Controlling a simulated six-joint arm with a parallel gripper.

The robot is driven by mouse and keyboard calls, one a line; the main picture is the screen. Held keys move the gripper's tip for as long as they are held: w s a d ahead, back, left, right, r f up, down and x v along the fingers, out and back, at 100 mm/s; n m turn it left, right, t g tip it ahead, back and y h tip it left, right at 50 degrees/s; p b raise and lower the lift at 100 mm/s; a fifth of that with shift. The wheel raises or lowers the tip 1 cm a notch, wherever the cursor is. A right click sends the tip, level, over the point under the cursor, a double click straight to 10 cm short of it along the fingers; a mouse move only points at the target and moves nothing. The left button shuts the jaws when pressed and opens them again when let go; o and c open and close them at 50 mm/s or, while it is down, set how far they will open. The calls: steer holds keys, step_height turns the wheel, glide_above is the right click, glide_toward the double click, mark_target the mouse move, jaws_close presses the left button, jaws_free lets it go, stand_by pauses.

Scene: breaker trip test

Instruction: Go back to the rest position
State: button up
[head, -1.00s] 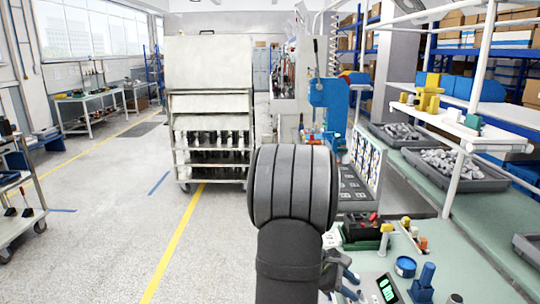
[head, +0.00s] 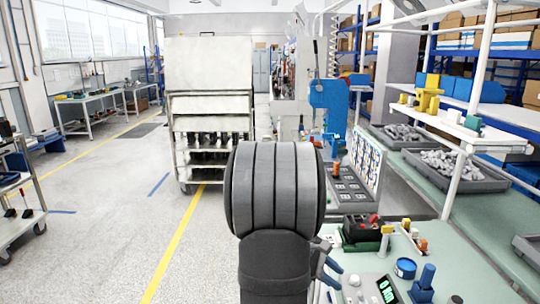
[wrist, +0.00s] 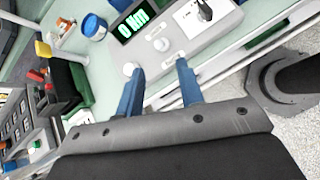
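My gripper (wrist: 160,92) shows in the wrist view with its two blue fingers apart and nothing between them. The fingers are over the front part of the bench, near a grey tester box (wrist: 170,35) with a green display. In the head view my own arm covers much of the middle, and only a small part of the gripper shows at its right side, so the fingers are mostly hidden there. The tester's display (head: 387,290) shows at the lower right of the head view.
The green bench (head: 480,240) holds a black device (head: 360,228), a blue round container (head: 405,268) and a blue stand (head: 423,284). Grey bins (head: 455,168) stand farther back. A shelf trolley (head: 210,100) stands on the floor behind.

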mark_target(361, 293)
steer(key=x, duration=1)
steer(key=shift+s+d+f, duration=0.1)
steer(key=shift+d+f, duration=0.1)
steer(key=shift+f, duration=0.05)
steer(key=shift+d, duration=0.25)
steer(key=shift+r+y, duration=0.15)
steer(key=shift+y, duration=0.35)
steer(key=shift+d+r+y, duration=0.1)
steer(key=shift+d+y, duration=0.25)
steer(key=shift+y, duration=0.65)
steer(key=shift+d+y, duration=0.35)
steer(key=shift+y, duration=0.65)
steer(key=y, duration=0.1)
steer(key=d+y, duration=0.1)
steer(key=y, duration=0.1)
steer(key=d+y, duration=0.1)
steer(key=y, duration=0.1)
steer(key=shift+f+n, duration=0.3)
steer(key=shift+f, duration=0.05)
step_height(361, 293, up, 9)
steer(key=shift+w, duration=0.45)
steer(key=shift+f, duration=0.15)
